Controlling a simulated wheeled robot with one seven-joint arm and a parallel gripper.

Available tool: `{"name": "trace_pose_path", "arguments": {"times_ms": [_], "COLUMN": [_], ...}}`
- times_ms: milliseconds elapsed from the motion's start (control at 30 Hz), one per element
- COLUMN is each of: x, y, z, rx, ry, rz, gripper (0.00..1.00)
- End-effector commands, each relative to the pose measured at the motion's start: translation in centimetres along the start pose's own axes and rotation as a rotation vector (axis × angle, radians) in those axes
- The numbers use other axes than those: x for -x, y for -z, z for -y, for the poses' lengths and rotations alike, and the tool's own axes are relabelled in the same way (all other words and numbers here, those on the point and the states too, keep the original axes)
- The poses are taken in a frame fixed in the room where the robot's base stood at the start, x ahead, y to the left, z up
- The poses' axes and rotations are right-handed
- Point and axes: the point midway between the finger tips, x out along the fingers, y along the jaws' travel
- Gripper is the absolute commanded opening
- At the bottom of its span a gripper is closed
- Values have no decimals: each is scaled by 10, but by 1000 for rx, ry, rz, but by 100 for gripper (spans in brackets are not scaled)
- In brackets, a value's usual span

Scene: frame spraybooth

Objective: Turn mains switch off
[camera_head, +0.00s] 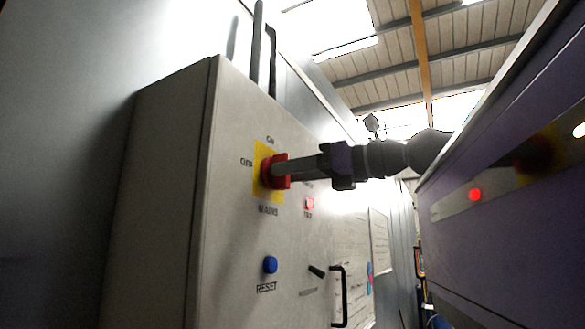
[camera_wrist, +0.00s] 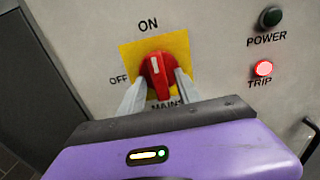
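The mains switch is a red rotary knob (camera_wrist: 157,75) on a yellow plate (camera_wrist: 128,55), on the front of a grey cabinet. In the wrist view its raised grip stands nearly upright with a white mark towards ON; OFF is printed at the left. The red knob (camera_head: 271,171) also shows in the head view. My gripper (camera_wrist: 161,84) reaches the knob with one finger on its left and one on its right. The fingers are apart, and I cannot tell whether they touch the knob. In the head view my gripper (camera_head: 286,171) partly covers the knob.
A lit red TRIP lamp (camera_wrist: 263,68) and a dark green POWER lamp (camera_wrist: 271,17) sit right of the switch. A blue RESET button (camera_head: 270,265) and a black handle (camera_head: 339,297) are lower on the cabinet (camera_head: 235,220).

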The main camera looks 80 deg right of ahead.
Motion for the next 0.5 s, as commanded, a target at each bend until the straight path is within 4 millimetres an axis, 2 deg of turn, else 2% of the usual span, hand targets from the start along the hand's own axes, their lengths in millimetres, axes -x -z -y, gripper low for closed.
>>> {"name": "trace_pose_path", "arguments": {"times_ms": [200, 267, 400, 500], "x": [0, 0, 0, 0], "y": [0, 0, 0, 0], "z": [0, 0, 0, 0], "rx": [0, 1, 1, 0], "ry": [0, 0, 0, 0], "rz": [0, 0, 0, 0], "gripper": [40, 30, 3, 0]}}
